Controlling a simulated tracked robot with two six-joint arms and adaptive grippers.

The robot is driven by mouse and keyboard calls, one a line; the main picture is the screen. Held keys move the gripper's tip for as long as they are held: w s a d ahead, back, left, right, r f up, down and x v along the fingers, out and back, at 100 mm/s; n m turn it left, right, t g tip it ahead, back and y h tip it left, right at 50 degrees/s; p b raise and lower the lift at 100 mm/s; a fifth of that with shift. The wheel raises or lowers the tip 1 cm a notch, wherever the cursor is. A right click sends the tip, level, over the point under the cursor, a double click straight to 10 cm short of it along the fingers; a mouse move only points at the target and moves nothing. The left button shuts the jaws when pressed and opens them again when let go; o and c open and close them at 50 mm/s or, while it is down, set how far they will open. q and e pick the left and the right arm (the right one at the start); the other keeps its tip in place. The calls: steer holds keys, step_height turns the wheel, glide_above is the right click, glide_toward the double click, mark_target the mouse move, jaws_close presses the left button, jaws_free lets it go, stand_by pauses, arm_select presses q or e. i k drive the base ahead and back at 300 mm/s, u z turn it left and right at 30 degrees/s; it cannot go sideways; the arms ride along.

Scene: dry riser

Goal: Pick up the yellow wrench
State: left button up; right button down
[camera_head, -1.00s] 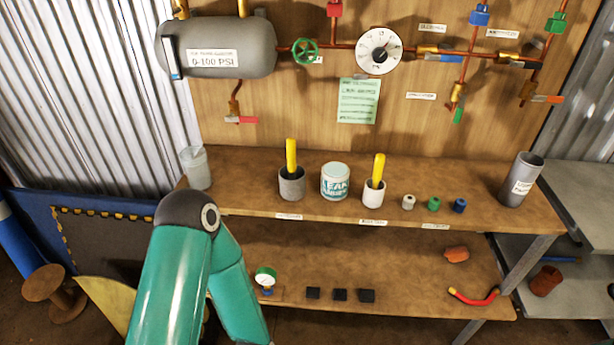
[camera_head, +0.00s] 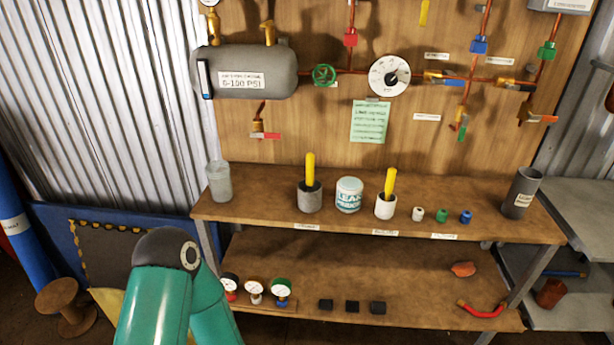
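No thing in view is clearly a wrench. A yellow object (camera_head: 424,12) at the top edge of the wooden board is cut off by the frame, so I cannot tell what it is. A yellow handle (camera_head: 310,166) stands upright in a grey cup on the upper shelf, and a second yellow handle (camera_head: 390,182) stands in a white cup to its right. Their lower ends are hidden in the cups. A teal arm of mine shows at the lower left, well short of the shelf. Neither gripper is in view.
A white tin (camera_head: 349,195) stands between the cups on the upper shelf (camera_head: 265,190). Small coloured fittings and a grey cylinder (camera_head: 522,193) stand to the right. The lower shelf holds several gauges and black blocks. A grey tank (camera_head: 244,70) and copper pipes project from the board.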

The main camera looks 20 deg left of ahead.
mark_target(310, 159)
steer(key=i, duration=0.85)
steer(key=z, duration=0.05)
